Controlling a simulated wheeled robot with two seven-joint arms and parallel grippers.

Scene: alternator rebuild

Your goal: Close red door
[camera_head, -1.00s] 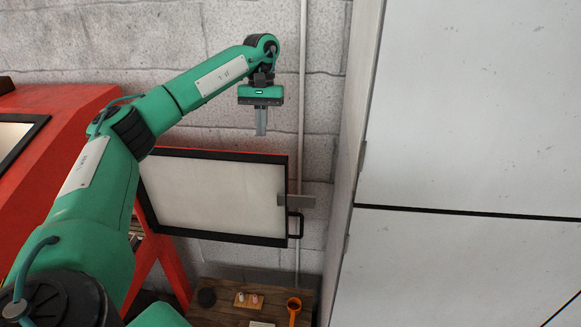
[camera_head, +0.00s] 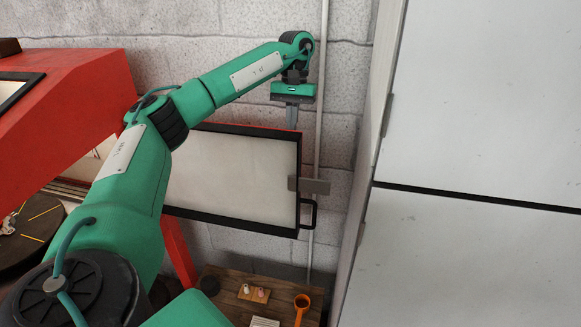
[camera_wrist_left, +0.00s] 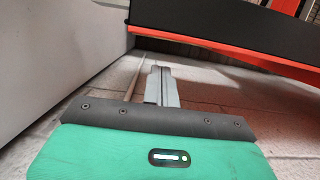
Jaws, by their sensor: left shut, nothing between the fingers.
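The red door (camera_head: 232,176) stands open from the red cabinet (camera_head: 75,92). It has a black frame, a pale inner panel, a red edge and a black handle (camera_head: 309,213) at its free end. My left gripper (camera_head: 292,125) points down with its fingers shut and empty, by the door's top edge near the free corner. In the left wrist view, the shut fingers (camera_wrist_left: 161,72) show beside the door's dark face and red-orange edge (camera_wrist_left: 210,48), with a seeming gap. Contact cannot be told. My right gripper is not in view.
A tall pale cabinet (camera_head: 480,100) stands on the right. A block wall (camera_head: 235,25) with a vertical pipe (camera_head: 320,95) is behind. A wooden table (camera_head: 225,300) below carries an orange cup-like item (camera_head: 302,304) and small parts. A round dark disc (camera_head: 30,240) lies at left.

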